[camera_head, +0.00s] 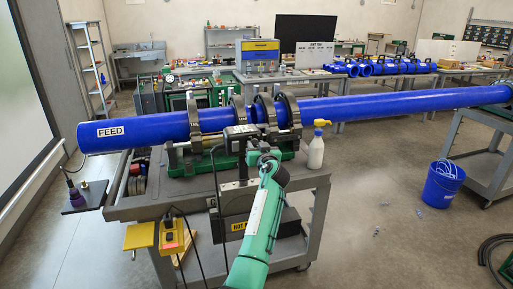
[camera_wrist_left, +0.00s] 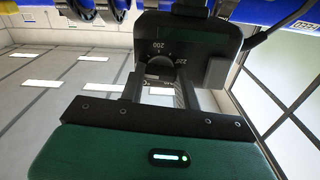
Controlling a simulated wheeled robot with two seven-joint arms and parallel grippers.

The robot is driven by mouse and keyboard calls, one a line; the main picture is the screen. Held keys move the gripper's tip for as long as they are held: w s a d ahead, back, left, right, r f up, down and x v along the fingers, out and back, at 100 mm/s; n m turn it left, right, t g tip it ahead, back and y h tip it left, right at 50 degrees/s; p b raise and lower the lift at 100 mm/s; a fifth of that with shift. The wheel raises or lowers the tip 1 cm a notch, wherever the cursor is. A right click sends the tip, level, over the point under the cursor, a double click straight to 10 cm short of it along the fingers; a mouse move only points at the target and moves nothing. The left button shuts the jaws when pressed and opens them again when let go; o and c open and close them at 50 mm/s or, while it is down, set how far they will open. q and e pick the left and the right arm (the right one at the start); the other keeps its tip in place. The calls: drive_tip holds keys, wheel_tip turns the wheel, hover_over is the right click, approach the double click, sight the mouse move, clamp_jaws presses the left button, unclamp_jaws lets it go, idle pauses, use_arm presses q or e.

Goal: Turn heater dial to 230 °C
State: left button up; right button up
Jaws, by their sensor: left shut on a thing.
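The heater's black control box (camera_wrist_left: 200,38) fills the top middle of the left wrist view, upside down. Its round dark dial (camera_wrist_left: 159,63) sits on the face, with a white "200" above it and another number to its right that I cannot read surely. My left gripper (camera_wrist_left: 160,82) is shut on the dial, one finger at each side. In the head view the dark heater box (camera_head: 240,133) stands at the front of the pipe clamps, and my left gripper (camera_head: 262,158) is up against it. The dial is hidden there. My right gripper is not in view.
A long blue pipe (camera_head: 360,106) runs across, held in dark ring clamps (camera_head: 288,110) on a grey cart (camera_head: 150,205). A white spray bottle (camera_head: 316,150) stands at the cart's right. A yellow control box (camera_head: 171,237) hangs in front. A blue bucket (camera_head: 441,187) stands right.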

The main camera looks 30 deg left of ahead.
use_arm(q)
drive_tip(key=shift+m, duration=0.7)
drive_tip(key=m, duration=0.2)
drive_tip(key=shift+m+b, duration=0.3)
drive_tip(key=shift+m, duration=0.1)
drive_tip(key=m, duration=0.4)
drive_tip(key=shift+w+m+p, duration=0.1)
drive_tip(key=shift+m+p, duration=0.2)
drive_tip(key=shift+p, duration=0.05)
drive_tip(key=m+p, duration=0.2)
drive_tip(key=m, duration=0.2)
drive_tip(key=shift+d+m, duration=0.1)
drive_tip(key=shift+m, duration=0.2)
drive_tip(key=m+p, duration=1)
drive_tip(key=m, duration=0.5)
drive_tip(key=shift+f+p, duration=0.1)
drive_tip(key=shift+p, duration=0.25)
drive_tip(key=m+p, duration=0.4)
drive_tip(key=m, duration=0.1)
drive_tip(key=shift+m, duration=0.4)
drive_tip(key=m+p, duration=0.2)
drive_tip(key=m, duration=0.1)
drive_tip(key=shift+f, duration=0.15)
drive_tip(key=shift+f+m+p, duration=0.1)
drive_tip(key=shift+m+p, duration=0.6)
drive_tip(key=shift+s, duration=0.2)
